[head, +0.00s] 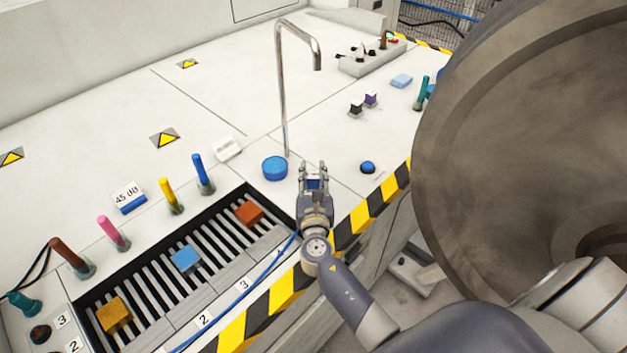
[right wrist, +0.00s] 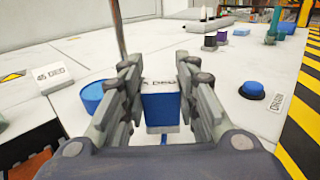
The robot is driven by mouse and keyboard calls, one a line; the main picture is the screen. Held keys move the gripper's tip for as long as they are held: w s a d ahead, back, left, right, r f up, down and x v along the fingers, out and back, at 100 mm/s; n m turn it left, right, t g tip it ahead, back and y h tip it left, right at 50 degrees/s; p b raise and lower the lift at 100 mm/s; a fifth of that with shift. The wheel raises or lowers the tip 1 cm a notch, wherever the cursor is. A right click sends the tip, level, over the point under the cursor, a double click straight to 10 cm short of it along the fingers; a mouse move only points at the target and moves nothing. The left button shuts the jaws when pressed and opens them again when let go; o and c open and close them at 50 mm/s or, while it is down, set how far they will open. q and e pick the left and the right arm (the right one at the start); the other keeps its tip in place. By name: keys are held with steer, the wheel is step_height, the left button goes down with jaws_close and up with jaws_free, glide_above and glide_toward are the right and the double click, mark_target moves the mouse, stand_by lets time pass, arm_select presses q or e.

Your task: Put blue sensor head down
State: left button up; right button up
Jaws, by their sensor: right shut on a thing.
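My right gripper (head: 313,172) is shut on a small blue block with a pale, lettered top, which I take to be the blue sensor head (head: 314,184). In the right wrist view the sensor head (right wrist: 162,104) sits between the two fingers (right wrist: 160,88), its blue side facing the camera. It is over the white bench top, right of the round blue puck (head: 275,168) and left of the blue button (head: 368,167). I cannot tell whether its underside touches the bench. My left gripper is not in view.
A bent metal pipe (head: 282,90) rises just behind the gripper. A slatted tray (head: 215,240) with orange, blue and red blocks lies to the left. Coloured pegs stand behind it. A large grey round part (head: 520,130) fills the right.

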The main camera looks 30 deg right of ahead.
mark_target(314, 187)
steer(key=shift+w+d, duration=0.4)
steer(key=shift+w, duration=0.2)
step_height(314, 187, down, 3)
steer(key=shift+s+a+f+b, duration=0.1)
steer(key=shift+s+b, duration=0.05)
steer(key=shift+b, duration=0.4)
steer(key=shift+f, duration=0.1)
steer(key=shift+f, duration=0.15)
steer(key=o, duration=1.1)
steer(key=shift+o, duration=0.2)
